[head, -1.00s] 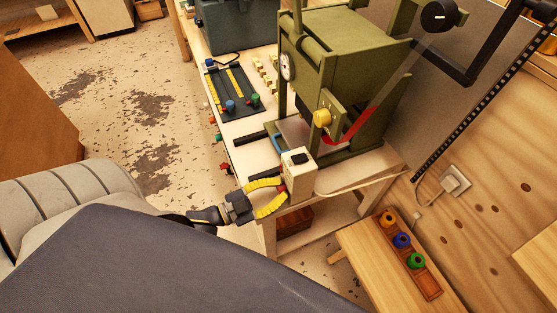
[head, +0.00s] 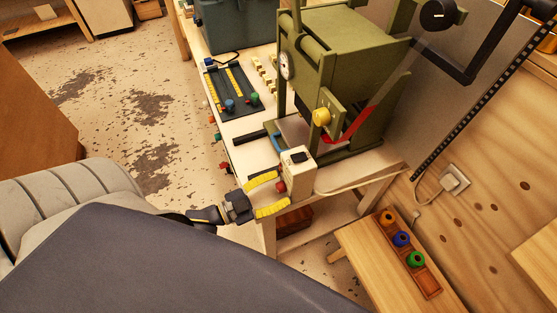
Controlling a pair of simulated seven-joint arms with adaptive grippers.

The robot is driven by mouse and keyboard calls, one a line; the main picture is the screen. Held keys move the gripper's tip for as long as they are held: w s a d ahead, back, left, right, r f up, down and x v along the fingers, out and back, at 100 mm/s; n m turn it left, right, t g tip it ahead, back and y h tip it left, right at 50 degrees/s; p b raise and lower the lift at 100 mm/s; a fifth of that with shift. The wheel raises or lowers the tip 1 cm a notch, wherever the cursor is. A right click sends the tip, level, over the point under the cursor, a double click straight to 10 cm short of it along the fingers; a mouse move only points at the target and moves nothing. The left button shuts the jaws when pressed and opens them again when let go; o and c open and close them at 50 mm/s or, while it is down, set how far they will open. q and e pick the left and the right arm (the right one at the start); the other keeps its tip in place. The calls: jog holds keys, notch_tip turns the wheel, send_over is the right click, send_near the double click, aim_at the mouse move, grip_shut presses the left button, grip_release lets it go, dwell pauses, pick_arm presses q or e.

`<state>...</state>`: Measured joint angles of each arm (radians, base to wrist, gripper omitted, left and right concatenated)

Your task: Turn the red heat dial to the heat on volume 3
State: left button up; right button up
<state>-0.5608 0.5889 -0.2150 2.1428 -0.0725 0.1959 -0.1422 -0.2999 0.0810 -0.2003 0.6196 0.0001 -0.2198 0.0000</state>
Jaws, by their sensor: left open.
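The red dial (head: 282,187) is a small knob on the near-left side of a cream box (head: 297,174) with a dark switch on top. The box stands at the front corner of the bench, beside the green machine. My left gripper (head: 283,190) has yellow-padded fingers spread open, one on each side of the dial, with gaps to it. The dial's markings are too small to read, so I cannot tell its setting. My right gripper does not show.
The green machine (head: 335,60) with a yellow knob (head: 322,117) stands behind the box. A dark panel with sliders (head: 232,92) lies farther back on the bench. A low wooden bench (head: 375,262) with colored rolls (head: 402,240) is at right. Floor at left is open.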

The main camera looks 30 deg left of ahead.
pick_arm(q)
jog(key=shift+s, duration=0.1)
jog(key=v, duration=1.2)
dwell(0.4)
